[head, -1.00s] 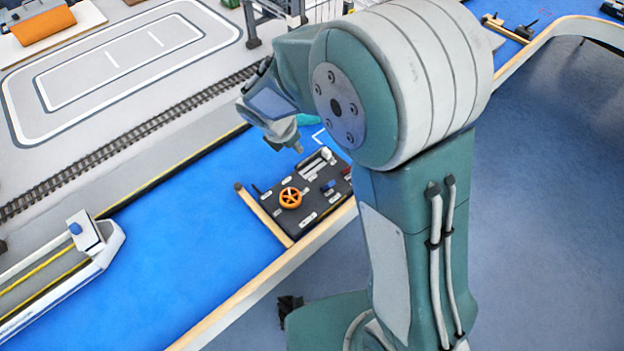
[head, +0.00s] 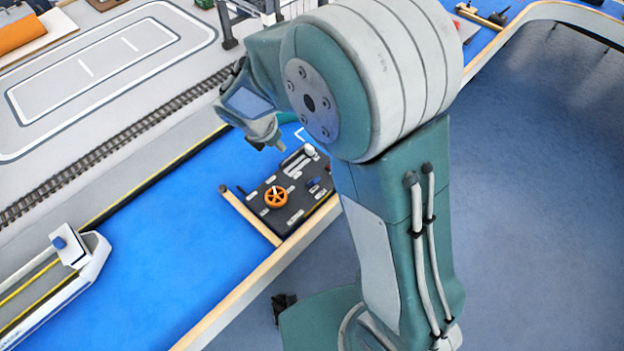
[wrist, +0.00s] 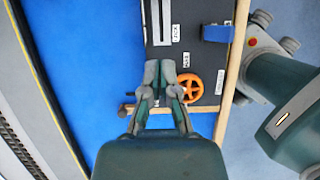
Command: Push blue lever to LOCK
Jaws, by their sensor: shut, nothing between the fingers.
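The blue lever (head: 314,184) stands at the right side of the black control panel (head: 292,210). In the wrist view it is a blue block (wrist: 217,34) near the panel's right edge, at the top right. Which label it points at cannot be read. My gripper (head: 282,148) hangs above the panel's far side in the head view. In the wrist view my gripper (wrist: 159,66) is shut and empty, with its fingers over the panel. The lever is ahead and to the right of the fingertips, apart from them.
An orange handwheel (wrist: 190,88) sits close right of my fingers. A wooden strip (wrist: 232,70) runs along the panel's right edge. A model boat (head: 62,275) lies on the blue surface at left, which is otherwise clear near the panel. Rails (head: 110,145) run beyond.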

